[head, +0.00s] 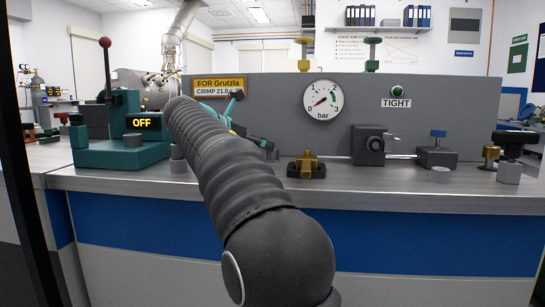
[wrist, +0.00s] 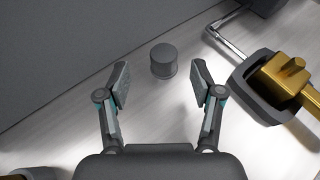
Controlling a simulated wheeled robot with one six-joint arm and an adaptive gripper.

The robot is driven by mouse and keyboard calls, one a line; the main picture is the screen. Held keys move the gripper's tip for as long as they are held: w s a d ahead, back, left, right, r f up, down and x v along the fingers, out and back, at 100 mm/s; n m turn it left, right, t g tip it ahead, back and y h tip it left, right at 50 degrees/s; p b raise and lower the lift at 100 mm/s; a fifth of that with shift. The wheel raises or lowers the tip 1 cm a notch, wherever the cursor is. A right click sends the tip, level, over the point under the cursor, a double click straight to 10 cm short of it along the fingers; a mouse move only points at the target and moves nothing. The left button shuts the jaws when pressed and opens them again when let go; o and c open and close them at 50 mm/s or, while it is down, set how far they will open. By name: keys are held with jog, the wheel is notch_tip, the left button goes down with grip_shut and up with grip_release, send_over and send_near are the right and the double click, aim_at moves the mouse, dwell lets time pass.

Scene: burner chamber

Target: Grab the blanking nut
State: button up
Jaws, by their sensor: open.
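My gripper (wrist: 161,82) is open and empty, with its two fingers spread wide in the wrist view. A short dark grey cylinder (wrist: 163,60) stands upright on the bench just beyond and between the fingertips, apart from both; it may be the blanking nut, but I cannot be sure. In the head view my gripper (head: 246,122) is partly hidden behind my arm, and the grey cylinder (head: 272,153) shows close to the lower finger. A brass fitting (head: 307,164) in a black holder stands to its right, and also shows in the wrist view (wrist: 285,78).
A grey panel (head: 440,100) with a gauge (head: 322,100) rises behind the bench. A teal press with a red-knobbed lever (head: 105,160) stands left. A grey valve block (head: 369,145), a blue-knobbed clamp (head: 437,152) and another brass part (head: 490,155) stand right.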

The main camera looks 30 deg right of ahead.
aim_at(272, 153)
jog(key=shift+s+b+x, duration=0.1)
jog(key=shift+b+x, duration=0.25)
jog(key=shift+x, duration=1.1)
jog(key=shift+s+b+x, duration=0.15)
jog(key=shift+b+x, duration=0.2)
jog(key=shift+x, duration=1.05)
jog(key=shift+f, duration=0.1)
jog(key=c, duration=1)
